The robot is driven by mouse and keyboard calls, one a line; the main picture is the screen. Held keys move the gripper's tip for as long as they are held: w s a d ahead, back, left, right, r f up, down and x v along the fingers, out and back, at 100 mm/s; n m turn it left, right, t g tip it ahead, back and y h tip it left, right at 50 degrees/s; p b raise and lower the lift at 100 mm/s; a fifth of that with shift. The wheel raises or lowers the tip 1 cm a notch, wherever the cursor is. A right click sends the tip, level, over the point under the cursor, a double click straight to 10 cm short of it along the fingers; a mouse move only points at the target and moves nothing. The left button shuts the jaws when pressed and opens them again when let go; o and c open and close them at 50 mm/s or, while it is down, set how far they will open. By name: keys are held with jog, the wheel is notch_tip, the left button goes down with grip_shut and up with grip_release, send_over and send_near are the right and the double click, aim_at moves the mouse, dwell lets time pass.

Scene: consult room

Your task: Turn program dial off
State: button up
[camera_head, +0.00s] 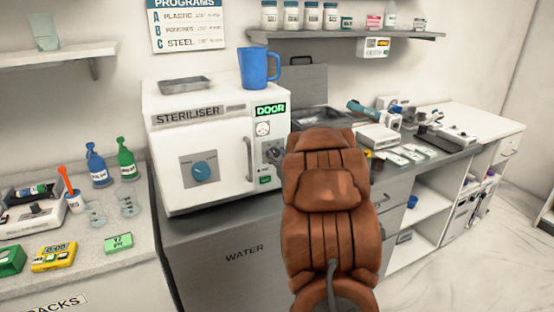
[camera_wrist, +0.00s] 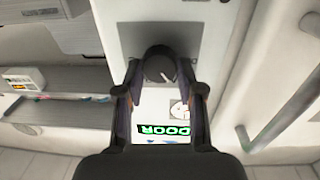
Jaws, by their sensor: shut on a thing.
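The steriliser (camera_head: 225,195) is a white box on a grey counter. Its right control strip has a lit green DOOR display (camera_head: 270,110), a round gauge (camera_head: 263,129) and a dark dial (camera_head: 273,153). In the wrist view the dark dial (camera_wrist: 155,64) has a white pointer mark, slanted. My gripper (camera_wrist: 159,73) is shut on this dial, one finger on each side. The display (camera_wrist: 163,129) and part of the gauge (camera_wrist: 179,110) show between the fingers. The dial's lettering is unreadable.
A vertical door handle (camera_head: 249,160) stands close left of the control strip; it shows at right in the wrist view (camera_wrist: 292,118). A blue mug (camera_head: 256,68) and a tray (camera_head: 185,84) sit on top. A brown padded shape (camera_head: 328,210) stands in front.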

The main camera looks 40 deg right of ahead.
jog(key=n+b, duration=0.1)
jog(key=b, duration=0.1)
jog(key=n+b, duration=0.1)
jog(key=shift+f+b, duration=0.3)
jog(key=shift+b, duration=0.05)
jog(key=n+b, duration=0.4)
jog(key=b, duration=0.1)
jog(key=shift+a+n, duration=0.1)
jog(key=shift+n, duration=0.3)
jog(key=n+b, duration=0.3)
jog(key=n, duration=0.1)
jog(key=shift+r+t+b, duration=0.2)
jog(key=shift+t+b, duration=0.1)
jog(key=shift+t, duration=0.1)
jog(key=shift+n, duration=0.4)
jog(key=o, duration=1.1)
jog(key=shift+o, duration=0.2)
